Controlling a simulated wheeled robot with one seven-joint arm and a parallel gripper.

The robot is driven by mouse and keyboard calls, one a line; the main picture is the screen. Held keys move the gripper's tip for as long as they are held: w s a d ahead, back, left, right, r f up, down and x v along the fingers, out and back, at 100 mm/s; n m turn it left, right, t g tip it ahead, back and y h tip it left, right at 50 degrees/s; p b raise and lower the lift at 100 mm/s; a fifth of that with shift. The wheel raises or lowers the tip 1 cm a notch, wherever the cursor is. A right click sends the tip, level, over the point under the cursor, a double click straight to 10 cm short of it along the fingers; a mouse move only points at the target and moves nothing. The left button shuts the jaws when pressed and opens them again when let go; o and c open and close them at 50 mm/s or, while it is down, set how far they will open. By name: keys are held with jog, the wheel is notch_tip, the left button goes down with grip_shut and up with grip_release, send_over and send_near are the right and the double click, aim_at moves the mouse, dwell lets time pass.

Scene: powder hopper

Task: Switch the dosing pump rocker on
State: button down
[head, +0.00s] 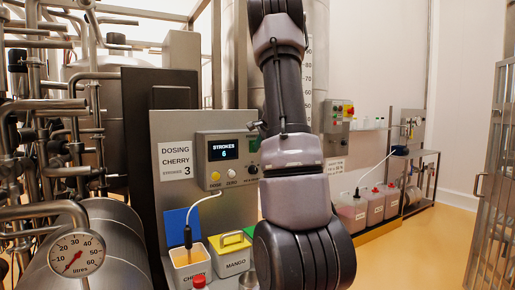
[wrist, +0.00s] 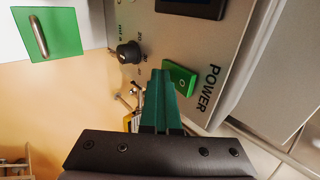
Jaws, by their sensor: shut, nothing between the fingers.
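The dosing pump rocker (wrist: 181,79) is a green switch beside the word POWER in the wrist view. A round mark shows on its face; I cannot tell which side is pressed in. My gripper (wrist: 161,72) has green fingers that are shut and empty. Their tips appear just left of the rocker and overlap its edge in the picture; I cannot tell whether they touch it. In the head view, the rocker (head: 254,146) is a small green patch on the grey control box (head: 203,150), next to the display (head: 222,149) reading STROKES 6. My arm hides the gripper there.
A black knob (wrist: 129,53) sits left of the fingers on the panel. Below the box in the head view stand an orange-filled CHERRY container (head: 193,274) and a MANGO container (head: 234,266). Pipes (head: 40,105) crowd the left; open floor (head: 425,250) lies right.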

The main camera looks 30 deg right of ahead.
dwell(0.3)
jog(key=shift+w+r, duration=0.1)
jog(key=shift+r, duration=0.85)
